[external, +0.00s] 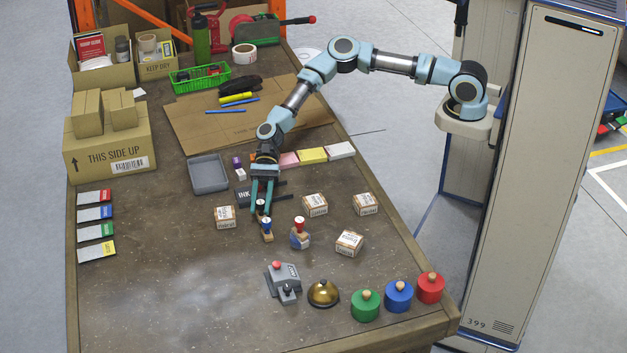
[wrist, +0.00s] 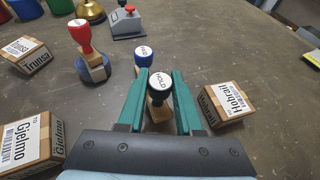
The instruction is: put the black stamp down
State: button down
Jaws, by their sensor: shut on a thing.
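The black stamp (wrist: 158,84) has a round black knob with a white "HOLD" label and a wooden base. My gripper (wrist: 161,76) is shut on it, with one teal finger on each side. In the external view the black stamp (external: 261,205) shows small between the fingertips of my gripper (external: 263,208). The blue stamp (external: 267,226) stands just in front of it, and also shows just beyond it in the wrist view (wrist: 144,54). Whether the black stamp's base touches the table is hidden.
The red stamp (external: 300,237) stands to the right. Small labelled boxes (external: 225,216) (external: 315,205) lie on both sides. The table's front left is clear.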

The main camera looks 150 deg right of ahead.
jog(key=shift+f, duration=0.45)
jog(key=shift+f, duration=0.1)
jog(key=c, duration=0.6)
grip_release()
jog(key=b+v, duration=0.2)
jog(key=v, duration=1)
